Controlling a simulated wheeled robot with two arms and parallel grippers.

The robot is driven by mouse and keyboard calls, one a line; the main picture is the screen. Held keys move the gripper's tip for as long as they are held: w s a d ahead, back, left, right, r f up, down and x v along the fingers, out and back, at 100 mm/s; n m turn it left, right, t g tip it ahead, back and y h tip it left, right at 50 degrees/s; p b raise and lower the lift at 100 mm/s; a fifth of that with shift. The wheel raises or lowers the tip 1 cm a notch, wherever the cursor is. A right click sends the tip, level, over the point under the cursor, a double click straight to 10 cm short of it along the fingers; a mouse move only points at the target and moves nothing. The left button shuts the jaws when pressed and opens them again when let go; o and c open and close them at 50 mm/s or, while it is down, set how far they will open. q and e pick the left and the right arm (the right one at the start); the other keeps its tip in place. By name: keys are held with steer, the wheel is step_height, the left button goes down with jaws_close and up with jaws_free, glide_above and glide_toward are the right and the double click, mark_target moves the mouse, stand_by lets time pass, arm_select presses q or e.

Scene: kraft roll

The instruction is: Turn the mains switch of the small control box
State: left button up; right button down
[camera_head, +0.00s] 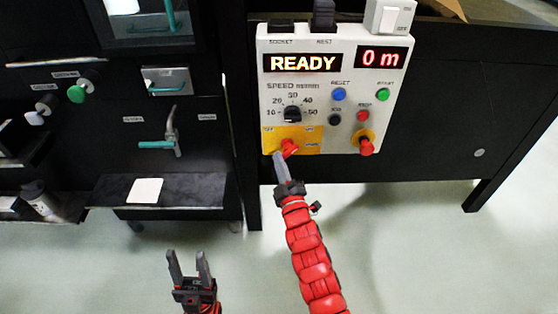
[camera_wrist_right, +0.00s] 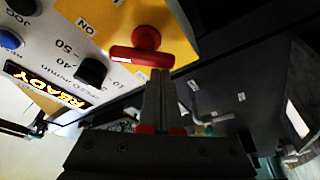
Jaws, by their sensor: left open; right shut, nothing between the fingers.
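The small control box (camera_head: 344,107) is a pale panel on the front of a dark bench. Its red mains switch (camera_head: 290,147) sits on a yellow plate (camera_head: 309,134) at the lower left of the panel. In the right wrist view the red switch handle (camera_wrist_right: 140,55) lies across the picture, beside an ON label. My right gripper (camera_head: 278,157) is shut and empty, with its fingertips right at the switch; I cannot tell whether they touch. The closed fingers (camera_wrist_right: 159,90) point at the handle. My left gripper (camera_head: 189,256) is open and empty, low over the floor.
The box displays (camera_head: 302,63) read READY and 0 m. A speed knob (camera_head: 292,114), small buttons and another red knob (camera_head: 366,147) are close by on the panel. A dark cabinet with handles and a shelf (camera_head: 175,190) stands on the left. The floor in front is clear.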

steer(key=shift+f+n+g+y+p, duration=0.2)
steer(key=shift+n+p, duration=0.2)
steer(key=shift+n, duration=0.3)
steer(key=shift+f+n+g+y+p, duration=0.1)
steer(key=shift+n+g+p, duration=0.1)
steer(key=shift+n+p, duration=0.35)
steer(key=shift+d+f+n, duration=0.15)
steer(key=shift+n, duration=0.1)
steer(key=shift+d+n, duration=0.1)
steer(key=shift+n, duration=0.2)
steer(key=shift+d+f+n+g+h+p, duration=0.15)
steer(key=shift+d+n+g+h+p, duration=0.35)
steer(key=shift+n+p, duration=1.35)
steer(key=shift+d+f+n+g+h+p, duration=0.2)
steer(key=shift+n+g+p, duration=0.65)
steer(key=shift+n+p, duration=1.05)
steer(key=shift+d+f+n+g+h+p, duration=0.15)
steer(key=shift+d+n+g+p, duration=0.4)
steer(key=shift+n+p, duration=1.3)
steer(key=shift+d+n, duration=0.1)
steer(key=shift+n, duration=0.2)
